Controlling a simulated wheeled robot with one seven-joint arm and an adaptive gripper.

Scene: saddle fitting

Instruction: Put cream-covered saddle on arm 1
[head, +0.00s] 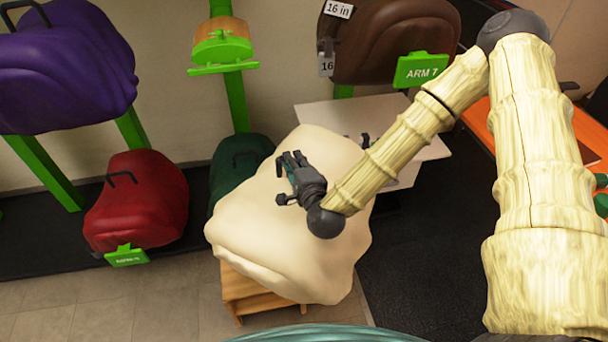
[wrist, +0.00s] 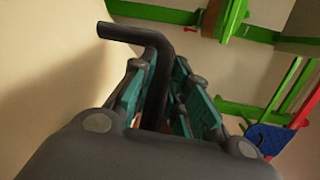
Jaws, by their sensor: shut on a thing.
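The cream-covered saddle (head: 290,245) fills the middle of the head view, above a wooden stand. My gripper (head: 287,165) is over its upper part. In the wrist view, my gripper (wrist: 170,85) has its teal pads on either side of a dark bent handle (wrist: 135,35), shut on it. The cream cover (wrist: 40,70) fills the left of that view. An empty arm with a wooden head (head: 222,50) and a green plate stands behind, at the top; its number cannot be read. No label reading arm 1 is legible.
A purple saddle (head: 65,65), a red saddle (head: 135,205) and a brown saddle (head: 385,45) at the ARM 7 sign (head: 422,70) sit on green arms. A dark green saddle (head: 235,160) is just behind the cream one. A wooden stand (head: 250,295) is below; a white table (head: 400,125) is right.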

